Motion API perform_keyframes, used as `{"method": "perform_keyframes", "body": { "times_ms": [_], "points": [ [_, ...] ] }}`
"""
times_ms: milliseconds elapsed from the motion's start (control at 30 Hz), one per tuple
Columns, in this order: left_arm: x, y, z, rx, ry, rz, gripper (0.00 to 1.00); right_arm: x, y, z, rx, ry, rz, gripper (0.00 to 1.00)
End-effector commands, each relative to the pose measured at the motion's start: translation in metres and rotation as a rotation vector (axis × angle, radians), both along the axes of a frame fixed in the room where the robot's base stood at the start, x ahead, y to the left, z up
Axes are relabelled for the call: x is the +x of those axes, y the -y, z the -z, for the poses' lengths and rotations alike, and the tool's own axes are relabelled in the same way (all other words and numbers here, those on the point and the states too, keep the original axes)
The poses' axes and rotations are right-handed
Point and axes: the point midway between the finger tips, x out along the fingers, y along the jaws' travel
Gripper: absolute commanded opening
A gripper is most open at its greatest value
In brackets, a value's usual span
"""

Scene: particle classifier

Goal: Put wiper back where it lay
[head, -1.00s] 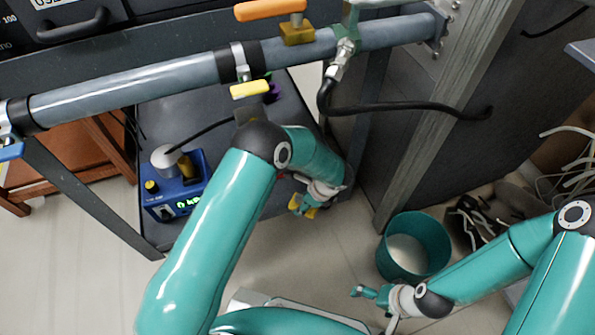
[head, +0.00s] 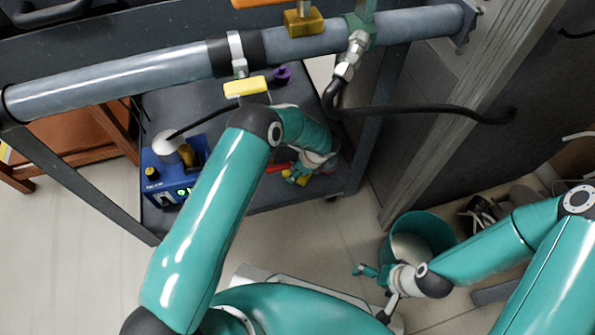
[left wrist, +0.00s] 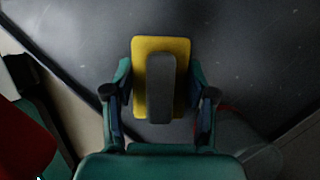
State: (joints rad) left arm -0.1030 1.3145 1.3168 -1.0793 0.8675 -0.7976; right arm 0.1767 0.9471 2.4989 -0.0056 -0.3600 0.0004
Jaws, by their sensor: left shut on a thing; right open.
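The wiper (left wrist: 141,50) is a yellow plate with a dark grey block on it. It sits between the two fingers of my left gripper (left wrist: 159,108) in the left wrist view, over a dark flat surface. In the head view my left gripper (head: 302,176) is over the front right part of the dark shelf (head: 225,134), and only a small bit of the wiper's yellow (head: 290,181) shows. Whether the wiper touches the shelf I cannot tell. My right gripper (head: 364,270) is open and empty, in front of the green bucket.
A blue device (head: 168,180) with a white round top stands on the shelf's left. A red thing (head: 277,167) shows beside my left gripper. A large pipe (head: 130,80) and a black hose (head: 430,107) cross above. The green bucket (head: 390,252) stands on the floor at right.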

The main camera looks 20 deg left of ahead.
Motion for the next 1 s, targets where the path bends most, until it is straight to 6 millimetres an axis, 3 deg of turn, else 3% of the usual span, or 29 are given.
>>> {"method": "perform_keyframes", "body": {
  "times_ms": [233,267,400,767,1000],
  "points": [
    [0.000,0.000,0.002,0.000,-0.001,0.000,0.00,0.000,0.000,0.002,0.000,0.001,0.000,1.00],
    [0.000,0.000,0.001,0.000,0.000,0.000,0.59,0.000,0.000,0.001,0.000,0.001,0.000,1.00],
    [0.000,0.000,0.001,0.000,-0.001,0.000,0.81,0.000,0.000,0.001,0.000,0.001,0.000,1.00],
    [0.000,0.000,-0.001,0.000,0.000,0.001,0.81,0.000,0.000,-0.001,0.000,0.001,0.000,1.00],
    [-0.001,0.009,-0.025,0.000,0.002,0.003,0.81,0.000,0.000,-0.013,0.000,0.001,0.000,1.00]
  ]
}}
